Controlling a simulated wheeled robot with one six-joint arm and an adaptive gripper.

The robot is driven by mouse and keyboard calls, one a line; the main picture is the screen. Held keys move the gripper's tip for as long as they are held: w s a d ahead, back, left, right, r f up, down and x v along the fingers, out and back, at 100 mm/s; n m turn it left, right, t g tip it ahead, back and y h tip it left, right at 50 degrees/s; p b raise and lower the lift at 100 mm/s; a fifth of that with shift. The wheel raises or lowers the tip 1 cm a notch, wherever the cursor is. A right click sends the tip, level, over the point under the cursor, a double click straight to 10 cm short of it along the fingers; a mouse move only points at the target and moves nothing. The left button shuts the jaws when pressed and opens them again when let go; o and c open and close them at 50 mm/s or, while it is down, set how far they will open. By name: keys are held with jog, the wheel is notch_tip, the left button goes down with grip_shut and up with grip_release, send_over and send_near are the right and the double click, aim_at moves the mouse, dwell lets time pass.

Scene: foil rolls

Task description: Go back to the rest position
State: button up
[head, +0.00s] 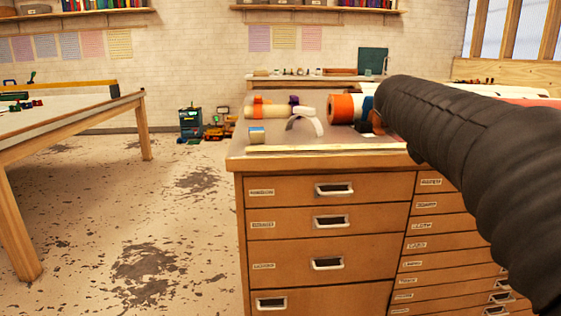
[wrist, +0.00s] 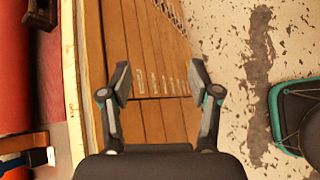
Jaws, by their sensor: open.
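My gripper (wrist: 160,80) is open and empty in the wrist view, its two fingers spread wide. Behind them are the wooden drawer fronts (wrist: 148,50) of the cabinet, and nothing is between the fingers. In the head view my black-sleeved arm reaches in from the right over the cabinet (head: 320,220); the gripper itself does not show there. My arm hides part of the top's right side.
A worktable (head: 70,120) stands at the left, with open floor (head: 150,220) between it and the cabinet. Toolboxes (head: 190,123) sit on the floor at the back. In the wrist view a dark teal-rimmed object (wrist: 296,115) is at the right, and a red surface (wrist: 28,80) at the left.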

jog(key=s+a+f+m+t+y, duration=0.2)
jog(key=s+a+f+m+y, duration=0.7)
jog(key=s+a+f+m, duration=0.5)
jog(key=s+a+f, duration=0.4)
jog(key=s+f, duration=0.3)
jog(key=shift+s+a+f, duration=0.2)
jog(key=shift+a+f, duration=0.05)
jog(key=shift+f, duration=0.05)
